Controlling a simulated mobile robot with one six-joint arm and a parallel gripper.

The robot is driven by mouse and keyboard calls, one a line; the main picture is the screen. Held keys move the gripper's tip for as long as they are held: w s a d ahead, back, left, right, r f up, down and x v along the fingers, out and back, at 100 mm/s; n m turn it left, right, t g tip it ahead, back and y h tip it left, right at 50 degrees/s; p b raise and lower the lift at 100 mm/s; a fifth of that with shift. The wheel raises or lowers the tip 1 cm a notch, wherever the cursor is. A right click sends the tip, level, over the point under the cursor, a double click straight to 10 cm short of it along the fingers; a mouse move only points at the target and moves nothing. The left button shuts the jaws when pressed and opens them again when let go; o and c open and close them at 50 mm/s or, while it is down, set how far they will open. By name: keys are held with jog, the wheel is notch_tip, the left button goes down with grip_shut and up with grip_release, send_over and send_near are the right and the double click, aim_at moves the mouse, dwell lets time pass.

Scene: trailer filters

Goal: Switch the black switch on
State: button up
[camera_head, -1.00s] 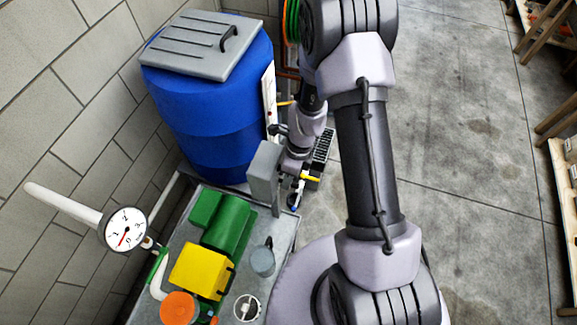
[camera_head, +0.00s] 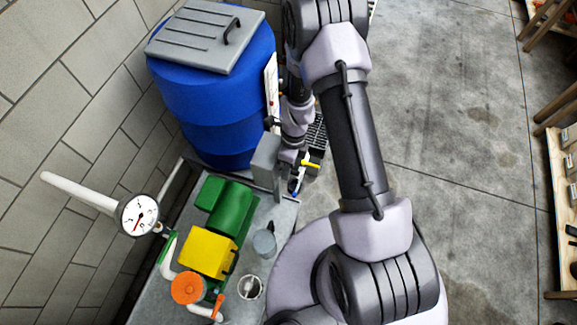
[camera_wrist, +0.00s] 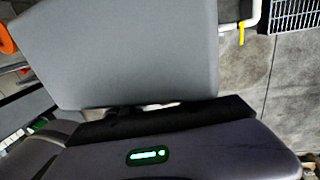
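I cannot make out the black switch in either view. A grey upright box (camera_head: 265,158) stands on the trailer's edge beside the blue barrel. A large plain grey surface (camera_wrist: 130,50), likely this box, fills much of the wrist view. The end of my arm is beside the box in the head view, partly hidden by it. I cannot make out my gripper's fingers in either view. A dark bar and my own grey casing with a green light cross the bottom of the wrist view.
The blue barrel (camera_head: 215,105) with a grey lid stands behind the box. A green and yellow pump (camera_head: 208,252), an orange cap (camera_head: 187,287) and a pressure gauge (camera_head: 139,215) are in front. A yellow handle (camera_wrist: 241,33) and grating (camera_wrist: 292,15) show beyond. The concrete floor at right is clear.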

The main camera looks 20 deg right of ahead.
jog(key=shift+r, duration=0.1)
notch_tip(320, 180, up, 17)
jog(key=w+d+p, duration=0.1)
jog(key=w+d, duration=0.1)
jog(key=shift+w+d, duration=0.2)
jog(key=shift+w, duration=0.05)
jog(key=shift+c, duration=0.4)
